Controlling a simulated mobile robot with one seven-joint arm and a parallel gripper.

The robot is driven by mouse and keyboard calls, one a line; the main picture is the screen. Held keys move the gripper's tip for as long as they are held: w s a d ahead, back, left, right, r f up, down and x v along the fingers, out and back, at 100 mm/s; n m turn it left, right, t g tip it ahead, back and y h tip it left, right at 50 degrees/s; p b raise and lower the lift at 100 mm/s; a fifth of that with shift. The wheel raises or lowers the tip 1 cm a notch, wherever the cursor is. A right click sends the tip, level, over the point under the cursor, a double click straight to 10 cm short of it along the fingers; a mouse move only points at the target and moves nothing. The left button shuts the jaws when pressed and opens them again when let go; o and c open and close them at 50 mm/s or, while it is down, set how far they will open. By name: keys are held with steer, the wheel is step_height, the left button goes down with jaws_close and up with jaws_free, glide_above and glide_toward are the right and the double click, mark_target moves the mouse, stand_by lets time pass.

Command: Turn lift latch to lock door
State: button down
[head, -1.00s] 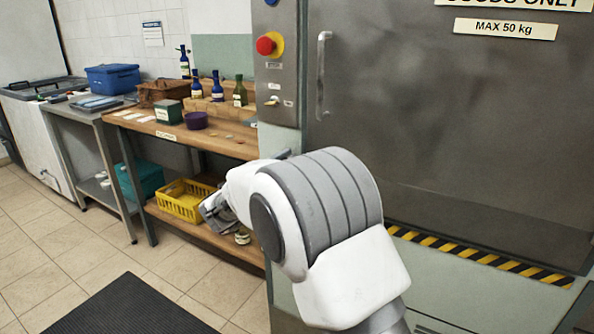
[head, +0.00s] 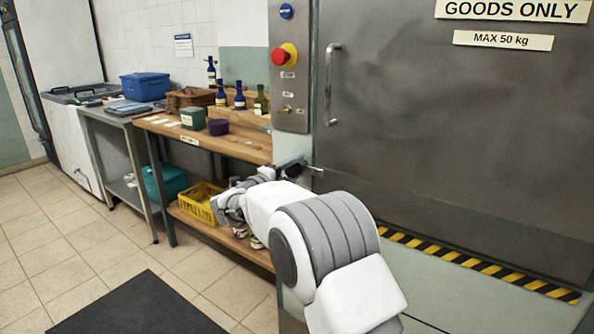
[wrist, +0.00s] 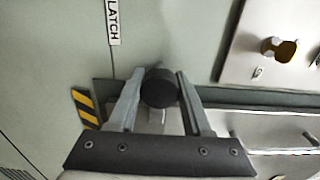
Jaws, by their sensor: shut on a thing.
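The lift latch shows in the wrist view as a dark round knob (wrist: 160,88) on a short stem, under a white LATCH label (wrist: 113,22). My gripper (wrist: 160,78) has one finger on each side of the knob and is shut on it. The grey metal lift door (head: 440,130) looks closed, with an upright bar handle (head: 330,85) above my gripper.
The control panel (head: 289,70) carries a red button (head: 283,54). A wooden workbench (head: 240,146) with bottles and boxes stands left of the lift, with a yellow crate (head: 200,203) on its lower shelf. A black mat (head: 140,308) lies on otherwise open floor.

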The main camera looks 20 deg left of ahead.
steer(key=shift+c, duration=1.7)
jaws_free()
steer(key=p+v, duration=0.3)
steer(key=v, duration=1.4)
steer(key=shift+s, duration=0.2)
steer(key=shift+a+r, duration=0.1)
